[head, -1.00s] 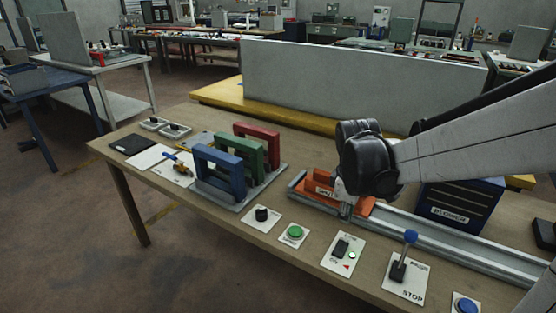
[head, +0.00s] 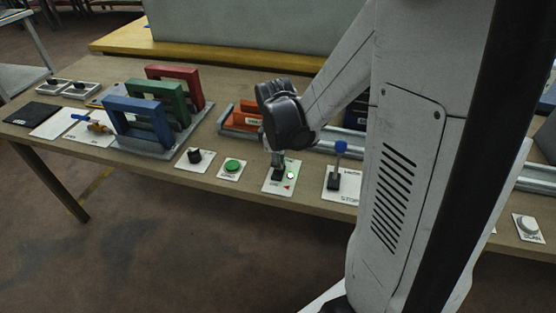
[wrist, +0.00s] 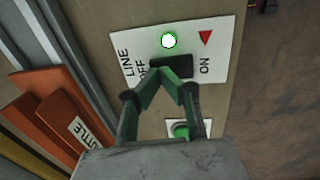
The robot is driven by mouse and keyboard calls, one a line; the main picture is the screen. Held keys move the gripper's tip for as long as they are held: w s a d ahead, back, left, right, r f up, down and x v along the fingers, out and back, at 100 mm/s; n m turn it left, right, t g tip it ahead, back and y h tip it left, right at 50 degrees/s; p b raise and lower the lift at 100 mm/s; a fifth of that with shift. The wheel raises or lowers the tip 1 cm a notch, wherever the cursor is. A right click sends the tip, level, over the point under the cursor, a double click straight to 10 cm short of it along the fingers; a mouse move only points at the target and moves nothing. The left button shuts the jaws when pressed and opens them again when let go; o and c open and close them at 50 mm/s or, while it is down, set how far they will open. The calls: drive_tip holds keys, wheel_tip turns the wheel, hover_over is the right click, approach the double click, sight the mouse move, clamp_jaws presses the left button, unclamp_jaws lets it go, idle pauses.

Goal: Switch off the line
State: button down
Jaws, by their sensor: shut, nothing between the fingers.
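The white line switch plate (head: 270,186) lies on the bench below my gripper. In the wrist view the plate (wrist: 218,50) reads LINE, OFF and ON, with a red triangle beside ON. Its black rocker switch (wrist: 172,62) is just beyond my fingertips, partly covered by them; which way it is tipped is hard to tell. The round lamp (wrist: 169,41) glows green, and also shows lit in the head view (head: 291,175). My gripper (wrist: 170,82) is shut and empty, pointing down with its fingertips at or very close to the switch; contact cannot be told.
A green button (head: 232,166) and a black knob (head: 195,156) sit to the left. A blue-topped lever (head: 340,148) stands close on the right. An orange block (head: 250,108) on a metal rail and blue, green and red frames (head: 145,122) are farther back.

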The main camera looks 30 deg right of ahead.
drive_tip(key=shift+w+d+f+y+b, duration=0.1)
drive_tip(key=shift+f+y+b, duration=0.2)
drive_tip(key=shift+f+b, duration=0.15)
drive_tip(key=shift+r, duration=0.2)
drive_tip(key=shift+s+a+r+p, duration=0.25)
drive_tip(key=shift+s+a+p, duration=0.05)
drive_tip(key=shift+s+a, duration=0.3)
drive_tip(key=shift+w+r, duration=0.1)
wheel_tip(320, 180, up, 14)
drive_tip(key=w+d+p, duration=0.1)
drive_tip(key=p, duration=0.3)
drive_tip(key=shift+d, duration=0.25)
drive_tip(key=shift+w, duration=0.1)
